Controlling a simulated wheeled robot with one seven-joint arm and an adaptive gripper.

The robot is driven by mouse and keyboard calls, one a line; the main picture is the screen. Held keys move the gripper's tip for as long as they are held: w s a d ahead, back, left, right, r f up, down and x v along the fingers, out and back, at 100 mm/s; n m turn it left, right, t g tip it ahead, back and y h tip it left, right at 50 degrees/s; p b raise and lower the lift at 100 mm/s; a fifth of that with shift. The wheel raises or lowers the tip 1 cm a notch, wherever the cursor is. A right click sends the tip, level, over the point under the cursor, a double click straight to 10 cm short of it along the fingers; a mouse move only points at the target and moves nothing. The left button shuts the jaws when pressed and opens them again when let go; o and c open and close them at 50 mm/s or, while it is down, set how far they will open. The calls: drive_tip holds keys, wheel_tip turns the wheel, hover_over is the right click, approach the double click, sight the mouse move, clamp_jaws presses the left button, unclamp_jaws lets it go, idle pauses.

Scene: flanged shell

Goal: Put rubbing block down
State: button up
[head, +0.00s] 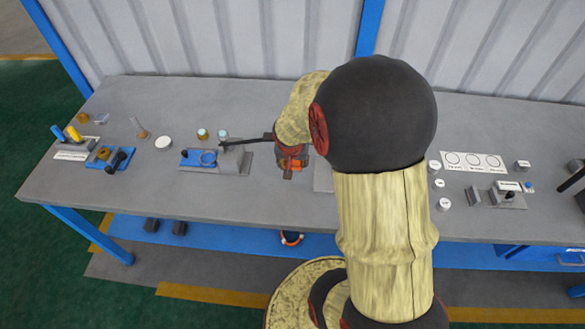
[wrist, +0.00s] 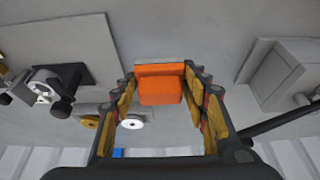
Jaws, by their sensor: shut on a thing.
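The rubbing block (wrist: 161,84) shows as an orange block between the two fingers of my gripper (wrist: 161,95) in the wrist view. My gripper is shut on it, with a finger at each side. In the head view my gripper (head: 291,166) is over the front half of the grey workbench (head: 240,190), left of my arm's large dark joint. A little orange shows there at its end. I cannot tell whether the block touches the bench top.
Left of my gripper is a blue mat (head: 190,158) with a grey fixture beside it. Small jars (head: 202,133) and a white round piece (head: 163,142) stand further left. A white card with circles (head: 470,161) lies to the right. Bare bench lies in front of the blue mat.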

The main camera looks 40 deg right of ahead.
sight(292, 166)
drive_tip(key=shift+w+d+f, duration=0.3)
drive_tip(key=shift+w+f, duration=0.05)
drive_tip(key=shift+f, duration=0.25)
drive_tip(key=shift+w+d+f, duration=0.25)
drive_tip(key=shift+w+f, duration=0.1)
drive_tip(key=shift+f, duration=0.2)
drive_tip(key=b+x, duration=0.2)
drive_tip(key=shift+a+f, duration=0.15)
drive_tip(key=shift+f, duration=0.35)
drive_tip(key=shift+s+a+f+b, duration=0.1)
drive_tip(key=shift+s+f+b, duration=0.05)
drive_tip(key=shift+f+b, duration=0.6)
drive_tip(key=shift+r, duration=0.1)
drive_tip(key=o, duration=1.2)
